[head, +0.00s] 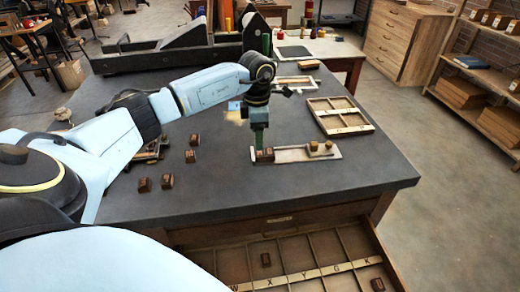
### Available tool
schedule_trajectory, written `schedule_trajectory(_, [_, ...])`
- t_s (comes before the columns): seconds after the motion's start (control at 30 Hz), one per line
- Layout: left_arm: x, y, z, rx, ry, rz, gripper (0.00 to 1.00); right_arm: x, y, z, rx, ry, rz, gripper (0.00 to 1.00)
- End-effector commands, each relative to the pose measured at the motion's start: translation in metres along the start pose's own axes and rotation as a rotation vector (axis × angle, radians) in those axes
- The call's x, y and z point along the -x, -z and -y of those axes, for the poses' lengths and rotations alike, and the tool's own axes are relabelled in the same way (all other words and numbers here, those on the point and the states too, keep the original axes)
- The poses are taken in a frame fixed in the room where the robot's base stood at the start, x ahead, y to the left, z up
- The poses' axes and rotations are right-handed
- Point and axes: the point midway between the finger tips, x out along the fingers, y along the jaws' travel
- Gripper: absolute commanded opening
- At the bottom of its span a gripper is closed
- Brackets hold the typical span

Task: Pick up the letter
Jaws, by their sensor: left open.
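Small dark brown letter blocks lie about the grey table, and which one is the task's letter I cannot tell. One or two blocks (265,155) sit at the left end of a flat wooden tray (292,155). My left gripper (260,147) points down, open, right at these blocks; its fingers partly hide them, and I cannot tell whether they touch. Several loose blocks (167,181) lie on the table to the left. My right gripper is out of view.
An open drawer (300,272) with lettered compartments juts out below the front edge. A divided wooden tray (341,116) lies at the right and a pale frame (295,83) behind. A large black press (165,55) stands at the back. The table's front right is clear.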

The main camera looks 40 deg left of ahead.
Motion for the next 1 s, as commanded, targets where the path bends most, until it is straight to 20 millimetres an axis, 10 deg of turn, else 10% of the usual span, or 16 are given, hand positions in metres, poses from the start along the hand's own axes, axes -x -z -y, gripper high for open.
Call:
schedule_trajectory(0.7, [-0.055, -0.004, 0.007, 0.0, -0.001, 0.001, 0.62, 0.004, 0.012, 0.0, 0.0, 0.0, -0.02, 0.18])
schedule_trajectory(1.0, [-0.054, -0.004, 0.007, 0.0, -0.001, 0.001, 0.25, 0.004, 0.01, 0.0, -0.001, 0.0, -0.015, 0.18])
